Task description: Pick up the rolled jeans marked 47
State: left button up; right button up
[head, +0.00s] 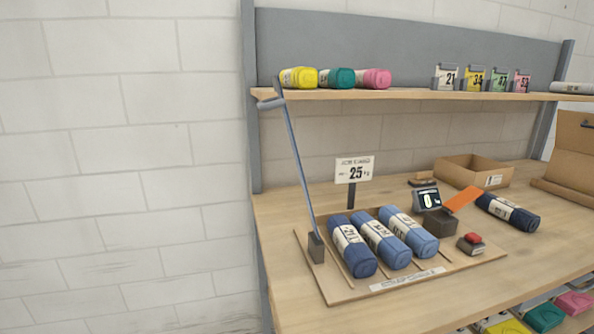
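Three rolled blue jeans lie side by side on a wooden board: a darker left roll (361,262), a middle roll (395,251) and a lighter right roll (424,242). Each has a pale paper band with dark marks. The marks on the bands are too small to read surely, so I cannot tell which roll bears 47. Neither of my grippers is in view.
A thin blue-grey lever (296,165) rises from the board's (345,293) left side. A sign reading 25 (355,170), a small display (427,198) and an open cardboard box (470,168) stand behind. An upper shelf (420,95) holds colored rolls and numbered cards. The table's front is clear.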

aim_at(422, 244)
jog(key=i+j+z, duration=0.15)
jog(key=z, duration=0.2)
jog(key=i+j+z, duration=0.1)
jog(key=j+z, duration=0.2)
jog(key=i+j+z, duration=0.1)
jog(key=j+z, duration=0.25)
jog(key=l, duration=0.1)
